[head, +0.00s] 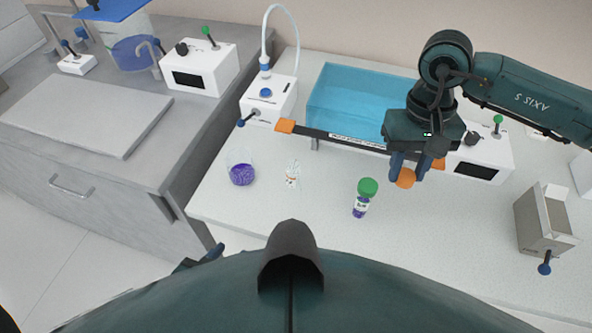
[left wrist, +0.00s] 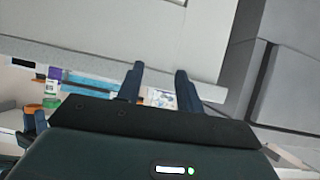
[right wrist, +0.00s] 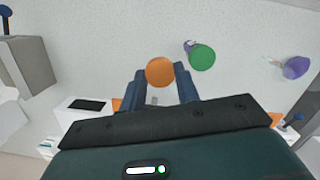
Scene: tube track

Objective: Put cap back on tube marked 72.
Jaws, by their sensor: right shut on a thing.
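My right gripper (head: 408,176) is shut on an orange cap (head: 405,178), held above the bench. The cap shows as an orange disc between the fingertips in the right wrist view (right wrist: 160,71); whether anything is under it is hidden. A tube with a green cap (head: 367,187) and purple contents stands to the left of that gripper. A small clear labelled vessel (head: 292,173), seemingly without a cap, stands further left. I cannot read 72 on any label. My left gripper (left wrist: 158,75) is open and empty; only a bit of it shows at the bench's front edge in the head view.
A beaker with purple contents (head: 241,173) stands near the bench's left edge. A blue water bath (head: 350,95) lies behind, with an orange-ended bar (head: 335,137) in front. White devices (head: 268,100) and a metal box (head: 543,222) flank it. The front middle of the bench is clear.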

